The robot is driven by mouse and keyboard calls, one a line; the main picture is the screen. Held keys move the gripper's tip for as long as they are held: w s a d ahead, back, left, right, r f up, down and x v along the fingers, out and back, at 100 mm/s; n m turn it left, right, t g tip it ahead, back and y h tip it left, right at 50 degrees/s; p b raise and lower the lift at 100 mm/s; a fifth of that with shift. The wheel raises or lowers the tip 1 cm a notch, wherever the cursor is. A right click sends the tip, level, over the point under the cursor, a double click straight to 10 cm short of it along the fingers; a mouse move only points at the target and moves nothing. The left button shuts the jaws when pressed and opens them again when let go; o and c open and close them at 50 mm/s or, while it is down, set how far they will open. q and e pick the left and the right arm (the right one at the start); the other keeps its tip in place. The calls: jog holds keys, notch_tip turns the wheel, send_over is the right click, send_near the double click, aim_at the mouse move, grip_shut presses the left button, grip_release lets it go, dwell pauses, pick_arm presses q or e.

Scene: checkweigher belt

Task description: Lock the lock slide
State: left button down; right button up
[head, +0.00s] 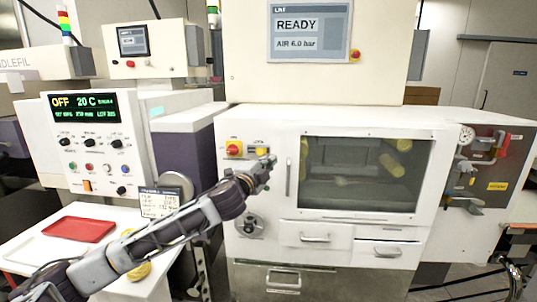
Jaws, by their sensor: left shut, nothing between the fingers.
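The white machine's front panel carries a small yellow piece (262,150) under a short label, right of a red knob on a yellow plate (234,149). It looks like the lock slide, but the label is too small to read surely and its position cannot be told. My left gripper (268,164) is in front of the panel, just below this yellow piece, and partly covers the area. Its fingers are shut with nothing between them. Whether the fingertips touch the yellow piece cannot be told. My right gripper is out of view.
A windowed door (360,174) with a vertical handle (289,180) is right of my gripper. Drawers (314,236) and a round dial (250,226) are below. A side table holds a red tray (79,230). The display (310,32) reads READY.

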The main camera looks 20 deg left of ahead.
aim_at(261, 152)
pick_arm(q)
jog(key=shift+w, duration=0.1)
jog(key=shift+w+d+r+p, duration=0.15)
jog(key=shift+w+p, duration=0.15)
jog(key=shift+w, duration=1.35)
jog(key=shift+w+d+r+p, duration=0.1)
jog(key=shift+w+r+p, duration=0.15)
jog(key=shift+w, duration=1.4)
jog(key=shift+w+d+r+p, duration=0.1)
jog(key=shift+w+p, duration=0.2)
jog(key=shift+w, duration=1.35)
jog(key=shift+s+a+f, duration=0.2)
jog(key=shift+a, duration=0.45)
jog(key=shift+s+a+f, duration=0.2)
jog(key=shift+a, duration=0.45)
jog(key=shift+s+a+f, duration=0.2)
jog(key=shift+a, duration=0.45)
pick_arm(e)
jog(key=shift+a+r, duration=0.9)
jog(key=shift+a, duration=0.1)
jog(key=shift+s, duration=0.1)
